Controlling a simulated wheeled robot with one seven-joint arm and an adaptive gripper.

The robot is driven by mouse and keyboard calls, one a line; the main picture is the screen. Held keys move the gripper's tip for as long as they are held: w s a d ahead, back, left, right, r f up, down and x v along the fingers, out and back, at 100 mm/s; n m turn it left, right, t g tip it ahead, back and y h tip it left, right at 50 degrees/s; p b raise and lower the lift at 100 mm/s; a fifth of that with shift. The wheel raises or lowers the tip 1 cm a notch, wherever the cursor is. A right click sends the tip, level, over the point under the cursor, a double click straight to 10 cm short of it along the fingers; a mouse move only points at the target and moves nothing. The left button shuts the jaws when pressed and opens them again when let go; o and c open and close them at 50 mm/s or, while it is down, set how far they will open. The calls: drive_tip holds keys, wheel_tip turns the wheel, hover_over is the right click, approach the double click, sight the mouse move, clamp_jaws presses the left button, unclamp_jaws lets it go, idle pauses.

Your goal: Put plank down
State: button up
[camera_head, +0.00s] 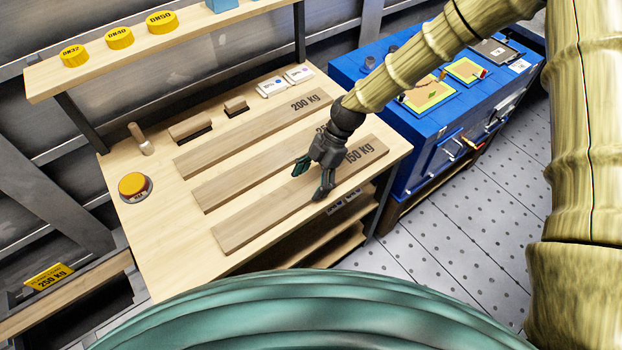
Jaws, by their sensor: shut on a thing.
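The front wooden plank (260,218), marked 150 kg, lies lengthwise along the front of the workbench top (170,265). My gripper (311,179) comes down over it near its middle, with one finger at the far edge and one at the near edge, and is shut on it. The plank looks level and low over the bench top; I cannot tell if it fully touches. The back plank (230,139), marked 200 kg, and the middle plank (245,178) lie roughly parallel behind it. My gripper hides part of the middle plank's right end.
A yellow-topped round button (133,185) and a wooden-handled tool (140,139) are at the bench's left. Two small wooden blocks and white boxes (285,82) line the back. A blue cabinet (420,140) stands at right.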

drive_tip(key=o, duration=1.4)
drive_tip(key=shift+f, duration=0.1)
drive_tip(key=shift+r, duration=0.2)
drive_tip(key=b+v, duration=0.3)
drive_tip(key=v, duration=0.9)
drive_tip(key=shift+f, duration=0.1)
